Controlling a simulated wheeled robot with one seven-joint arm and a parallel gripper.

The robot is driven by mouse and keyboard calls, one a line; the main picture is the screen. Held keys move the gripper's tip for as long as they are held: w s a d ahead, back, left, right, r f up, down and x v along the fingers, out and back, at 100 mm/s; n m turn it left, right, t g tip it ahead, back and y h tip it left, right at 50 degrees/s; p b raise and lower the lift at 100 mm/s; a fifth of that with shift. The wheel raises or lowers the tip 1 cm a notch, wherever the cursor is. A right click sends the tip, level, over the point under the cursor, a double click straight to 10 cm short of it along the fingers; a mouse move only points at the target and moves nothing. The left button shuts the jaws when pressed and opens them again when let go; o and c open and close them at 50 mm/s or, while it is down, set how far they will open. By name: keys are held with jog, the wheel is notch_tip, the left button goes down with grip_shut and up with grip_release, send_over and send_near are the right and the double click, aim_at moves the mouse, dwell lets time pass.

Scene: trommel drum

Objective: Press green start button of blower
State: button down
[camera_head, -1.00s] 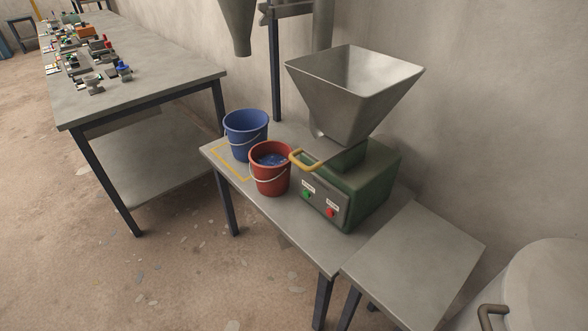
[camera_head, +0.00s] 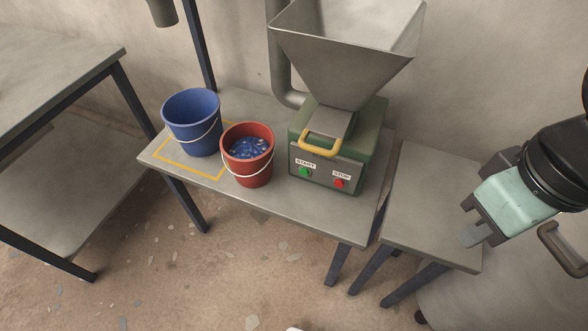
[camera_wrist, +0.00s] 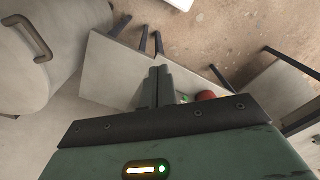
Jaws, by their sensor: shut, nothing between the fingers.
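The blower is a green box (camera_head: 368,137) with a grey hopper (camera_head: 345,50) on top, standing on a table in the head view. Its front panel carries the green start button (camera_head: 305,172) at the left, under a START label, and the red stop button (camera_head: 339,183) at the right. A yellow handle (camera_head: 320,144) sits above the panel. My gripper (camera_head: 472,236) is at the right of the head view, to the right of the blower and apart from it, over the side table. Its fingers are shut and empty; they also show in the wrist view (camera_wrist: 158,86).
A red bucket (camera_head: 238,172) holding blue pieces stands left of the blower, and a blue bucket (camera_head: 190,135) stands further left on a yellow outline (camera_head: 172,160). A lower side table (camera_head: 425,205) adjoins at the right. A pale drum with a handle (camera_head: 562,247) is at the right edge.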

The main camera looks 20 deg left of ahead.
jog(key=m+t+y+b, duration=0.7)
jog(key=t+b, duration=0.2)
jog(key=b, duration=0.7)
send_near(304, 172)
jog(key=s+a+f, duration=0.1)
jog(key=s+a, duration=0.2)
jog(key=s, duration=0.2)
jog(key=f+t+y+b, duration=0.1)
jog(key=s+a+f+t+y+b, duration=0.1)
jog(key=f, duration=0.1)
jog(key=a+f+t+y+b, duration=0.1)
jog(key=shift+s+a+f+b, duration=0.25)
jog(key=shift+s+f+b, duration=0.05)
jog(key=shift+s+b, duration=0.1)
jog(key=shift+w, duration=0.2)
jog(key=shift+t, duration=0.3)
jog(key=w, duration=0.6)
jog(key=shift+w+d, duration=0.3)
jog(key=shift+w, duration=1)
